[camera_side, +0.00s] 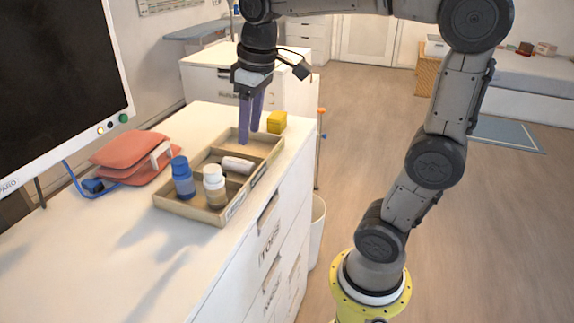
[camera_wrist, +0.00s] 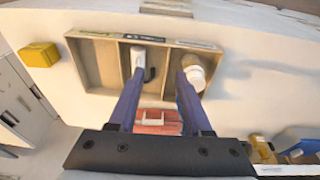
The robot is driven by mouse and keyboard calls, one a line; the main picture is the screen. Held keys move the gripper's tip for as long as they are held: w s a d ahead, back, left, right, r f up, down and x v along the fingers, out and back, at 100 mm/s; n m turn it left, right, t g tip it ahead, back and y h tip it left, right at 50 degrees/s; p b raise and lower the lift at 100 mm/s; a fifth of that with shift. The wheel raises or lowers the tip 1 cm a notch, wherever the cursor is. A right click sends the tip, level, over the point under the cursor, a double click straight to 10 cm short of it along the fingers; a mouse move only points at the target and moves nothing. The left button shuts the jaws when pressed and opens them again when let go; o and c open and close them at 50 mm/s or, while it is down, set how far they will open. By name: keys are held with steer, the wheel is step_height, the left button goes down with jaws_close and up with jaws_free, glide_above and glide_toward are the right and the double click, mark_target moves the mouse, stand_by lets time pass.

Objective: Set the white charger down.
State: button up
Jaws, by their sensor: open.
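The white charger (camera_side: 238,165) lies in the middle compartment of the tan divided tray (camera_side: 185,208) on the white drawer chest. In the wrist view the charger (camera_wrist: 137,58) shows with a dark cord beside it, near one fingertip. My gripper (camera_side: 249,136) is above the tray, pointing down, its two purple fingers apart. In the wrist view nothing is held between the fingers (camera_wrist: 159,74). A blue bottle (camera_side: 183,180) and a white-capped bottle (camera_side: 214,187) stand in the near compartment. The far compartment is empty.
A yellow box (camera_side: 277,122) stands by the tray's far end. A red pouch (camera_side: 125,152) with a white piece (camera_side: 161,155) on it lies left of the tray. A monitor (camera_side: 60,70) stands at the left. The chest top in front is clear.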

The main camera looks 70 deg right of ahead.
steer(key=s+a+f+t, duration=0.3)
steer(key=s+a+f, duration=0.2)
steer(key=s, duration=0.6)
steer(key=shift+s+f+t, duration=0.3)
steer(key=shift+s+f, duration=0.1)
steer(key=shift+f, duration=0.4)
